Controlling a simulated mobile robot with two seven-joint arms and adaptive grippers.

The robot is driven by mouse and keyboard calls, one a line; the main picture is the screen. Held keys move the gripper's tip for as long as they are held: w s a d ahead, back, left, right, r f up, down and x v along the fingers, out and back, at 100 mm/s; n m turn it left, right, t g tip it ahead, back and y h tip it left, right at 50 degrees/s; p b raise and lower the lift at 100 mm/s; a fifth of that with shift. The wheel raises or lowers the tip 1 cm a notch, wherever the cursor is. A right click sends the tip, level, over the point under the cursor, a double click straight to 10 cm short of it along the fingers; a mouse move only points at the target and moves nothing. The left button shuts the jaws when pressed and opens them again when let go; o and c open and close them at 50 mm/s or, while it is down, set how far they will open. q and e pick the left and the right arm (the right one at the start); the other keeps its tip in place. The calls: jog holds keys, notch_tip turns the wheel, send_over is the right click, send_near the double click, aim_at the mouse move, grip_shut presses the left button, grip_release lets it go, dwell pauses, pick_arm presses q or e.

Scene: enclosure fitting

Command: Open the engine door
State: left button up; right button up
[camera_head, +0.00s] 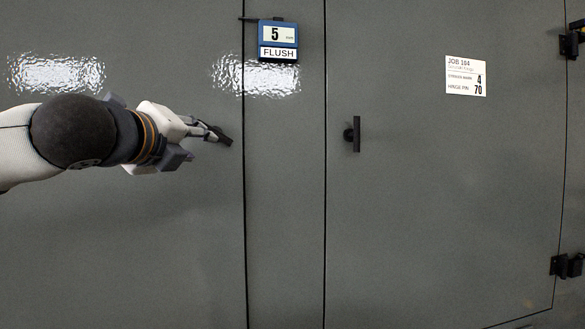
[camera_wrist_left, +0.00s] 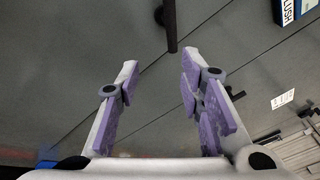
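The grey enclosure front has a left panel (camera_head: 120,240) and a right panel (camera_head: 450,220); no label shows which is the engine door. A dark bar handle (camera_head: 223,137) on the left panel is tilted, its upper end to the left. In the left wrist view this handle (camera_wrist_left: 170,25) runs in from the top edge, its lower end near the gap between my fingertips. My left gripper (camera_head: 213,131) is beside it; in the wrist view its purple-padded fingers (camera_wrist_left: 160,72) are apart and empty. I cannot tell whether they touch the handle. My right gripper is not in view.
The right panel has an upright black handle (camera_head: 357,135), a job card (camera_head: 466,76) and black hinges (camera_head: 567,265) at its right edge.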

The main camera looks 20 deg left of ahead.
aim_at(213, 130)
pick_arm(q)
jog(key=shift+n, duration=0.7)
jog(key=w+a, duration=0.1)
jog(key=w, duration=0.2)
jog(key=w+a+r, duration=0.1)
jog(key=w, duration=0.3)
jog(key=w+a+r, duration=0.1)
jog(key=w, duration=0.2)
jog(key=shift+w+r, duration=0.2)
jog(key=shift+w, duration=0.2)
grip_shut()
